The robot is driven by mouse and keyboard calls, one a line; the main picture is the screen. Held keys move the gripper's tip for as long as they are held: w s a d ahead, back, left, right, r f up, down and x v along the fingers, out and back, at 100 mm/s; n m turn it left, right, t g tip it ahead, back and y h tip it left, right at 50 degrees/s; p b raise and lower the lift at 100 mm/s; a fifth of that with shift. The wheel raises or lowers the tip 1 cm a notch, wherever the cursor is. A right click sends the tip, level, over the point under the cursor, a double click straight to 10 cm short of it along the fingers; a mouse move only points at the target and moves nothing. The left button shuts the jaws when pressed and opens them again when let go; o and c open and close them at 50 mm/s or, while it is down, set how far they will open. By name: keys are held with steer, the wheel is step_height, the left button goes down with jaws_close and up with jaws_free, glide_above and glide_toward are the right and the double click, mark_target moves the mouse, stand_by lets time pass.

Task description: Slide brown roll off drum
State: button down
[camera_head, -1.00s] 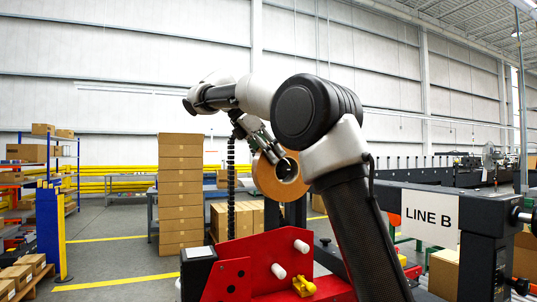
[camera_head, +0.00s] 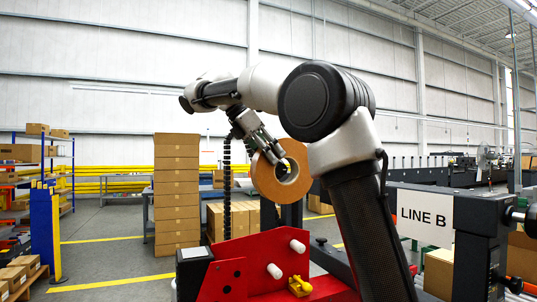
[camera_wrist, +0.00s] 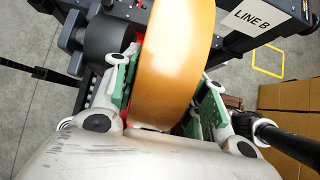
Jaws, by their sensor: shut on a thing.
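The brown roll (camera_head: 268,178) is a thick tape ring in the head view, held upright with its open hole towards the camera. Something yellow shows through part of the hole. My gripper (camera_head: 267,150) reaches down to its upper rim. In the wrist view my gripper (camera_wrist: 165,95) is shut on the roll (camera_wrist: 180,50), with green-padded fingers on either side. A black cylinder that looks like the drum (camera_wrist: 108,38) is left of the roll there. I cannot tell whether the roll still overlaps it; the drum is not clear in the head view.
A red machine frame (camera_head: 248,258) with white pegs and a yellow knob stands below the roll. A LINE B sign (camera_head: 425,215) hangs on a dark beam at right. Stacked cartons (camera_head: 176,195) stand behind at left. Grey floor at left has clear room.

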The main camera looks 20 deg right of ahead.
steer(key=shift+s+r, duration=0.1)
steer(key=shift+s, duration=2.4)
